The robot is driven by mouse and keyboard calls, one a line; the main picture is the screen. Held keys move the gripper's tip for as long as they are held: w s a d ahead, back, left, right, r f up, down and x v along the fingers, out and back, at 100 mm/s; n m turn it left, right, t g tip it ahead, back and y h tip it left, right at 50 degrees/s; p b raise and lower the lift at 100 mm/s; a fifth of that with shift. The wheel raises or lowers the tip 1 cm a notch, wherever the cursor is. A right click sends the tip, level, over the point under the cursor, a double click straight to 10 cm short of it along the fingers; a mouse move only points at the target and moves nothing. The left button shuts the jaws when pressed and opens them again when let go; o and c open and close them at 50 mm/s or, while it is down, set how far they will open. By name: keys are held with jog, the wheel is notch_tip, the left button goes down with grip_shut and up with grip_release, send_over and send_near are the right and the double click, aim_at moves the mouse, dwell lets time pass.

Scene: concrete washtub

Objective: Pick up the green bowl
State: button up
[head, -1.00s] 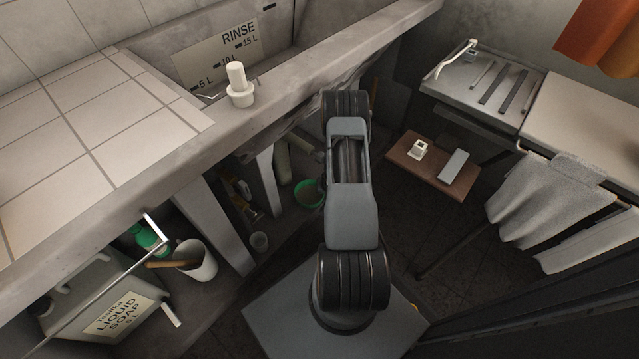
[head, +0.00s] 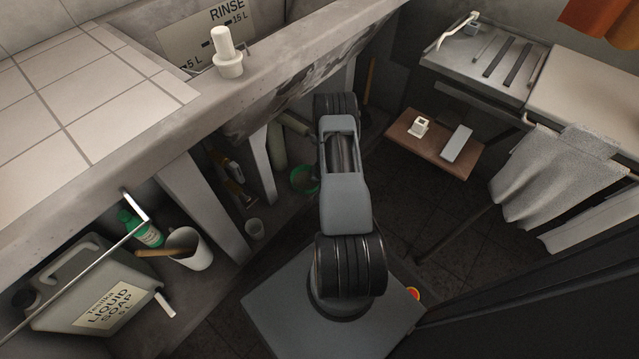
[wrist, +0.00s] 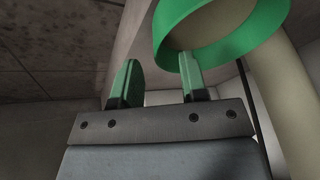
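The green bowl (head: 300,184) is on the floor level beneath the washtub, partly hidden by my arm in the head view. In the wrist view, part of the bowl's wide green rim (wrist: 228,45) is close at the upper right, with a brownish inside. My gripper (wrist: 160,83) is open, with both fingers showing and nothing between them. The right fingertip overlaps the bowl's lower edge in the picture; I cannot tell whether it touches. The left finger is clear of the bowl. In the head view my gripper is hidden behind my arm.
Concrete supports (head: 203,205) stand left of the bowl. A low brown shelf (head: 401,134) is on the right. Dark floor is open right of my arm.

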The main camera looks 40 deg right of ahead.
aim_at(306, 181)
jog(key=shift+b+x, duration=1.05)
jog(key=shift+x, duration=1.6)
jog(key=shift+c, duration=0.3)
grip_shut()
